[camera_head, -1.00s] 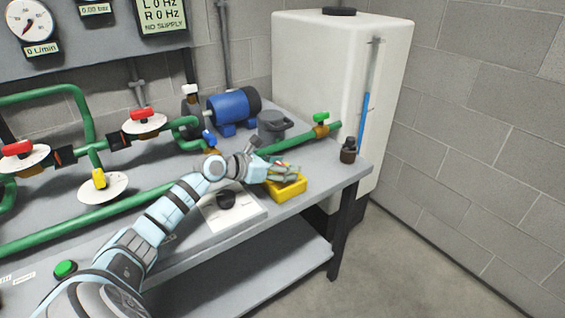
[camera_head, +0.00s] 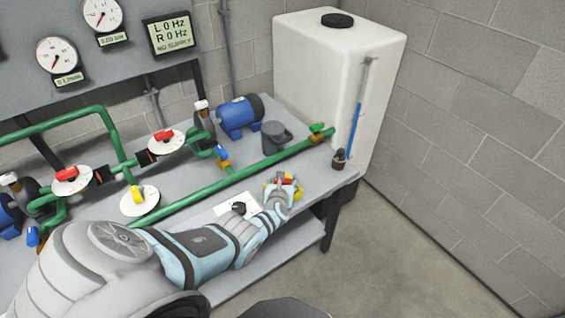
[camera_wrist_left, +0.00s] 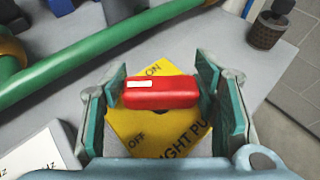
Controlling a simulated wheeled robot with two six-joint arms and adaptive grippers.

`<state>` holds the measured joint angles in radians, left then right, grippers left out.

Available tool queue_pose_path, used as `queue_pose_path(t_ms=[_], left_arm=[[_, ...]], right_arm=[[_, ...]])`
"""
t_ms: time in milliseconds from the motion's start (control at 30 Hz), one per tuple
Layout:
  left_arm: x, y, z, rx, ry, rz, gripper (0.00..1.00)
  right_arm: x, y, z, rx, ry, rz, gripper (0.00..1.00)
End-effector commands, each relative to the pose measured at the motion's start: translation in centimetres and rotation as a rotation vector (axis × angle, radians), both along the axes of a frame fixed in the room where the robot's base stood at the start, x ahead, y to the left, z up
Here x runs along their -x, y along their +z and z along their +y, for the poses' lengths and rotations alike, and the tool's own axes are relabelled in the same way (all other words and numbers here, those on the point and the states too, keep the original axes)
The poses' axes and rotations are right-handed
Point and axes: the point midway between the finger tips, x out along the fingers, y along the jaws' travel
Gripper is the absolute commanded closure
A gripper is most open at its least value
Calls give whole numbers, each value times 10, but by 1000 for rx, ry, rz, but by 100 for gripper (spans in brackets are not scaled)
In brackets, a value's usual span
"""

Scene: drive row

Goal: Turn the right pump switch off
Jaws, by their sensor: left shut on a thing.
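The right pump switch is a yellow box (camera_head: 270,190) near the front right edge of the bench, with a red handle (camera_head: 286,182) on top. In the left wrist view the yellow face (camera_wrist_left: 180,60) carries the words ON, OFF and part of RIGHT PUMP. The red handle (camera_wrist_left: 165,96) lies crosswise there, its white mark at the left end. My left gripper (camera_head: 283,187) is over the switch; in its wrist view the gripper (camera_wrist_left: 162,95) has its fingers at both ends of the handle, shut on it. The handle's underside is hidden. My right gripper is not in view.
A green pipe (camera_head: 245,175) runs behind the switch. A white plate with a black knob (camera_head: 238,208) is left of it, partly behind my arm. A small dark container (camera_head: 339,160) stands at the bench's right end, before the white tank (camera_head: 320,90). The display (camera_head: 170,35) reads 0 Hz for L and R.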

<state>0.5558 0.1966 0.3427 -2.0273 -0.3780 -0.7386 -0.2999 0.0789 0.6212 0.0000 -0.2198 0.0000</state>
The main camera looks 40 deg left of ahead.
Motion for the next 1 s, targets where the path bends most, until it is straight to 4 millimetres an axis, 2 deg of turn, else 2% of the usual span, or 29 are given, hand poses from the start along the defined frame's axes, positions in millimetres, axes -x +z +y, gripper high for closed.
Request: queue_pose_path(t_ms=[267,600,800,1000], left_arm=[[-3,-5,-1,-3,259,-5,73],[-2,-8,2,-3,548,-3,73],[-2,-7,2,-4,659,-2,74],[-1,-4,2,-2,720,1,74]], right_arm=[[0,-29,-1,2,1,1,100],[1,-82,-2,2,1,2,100],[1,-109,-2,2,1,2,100],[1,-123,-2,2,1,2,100]])
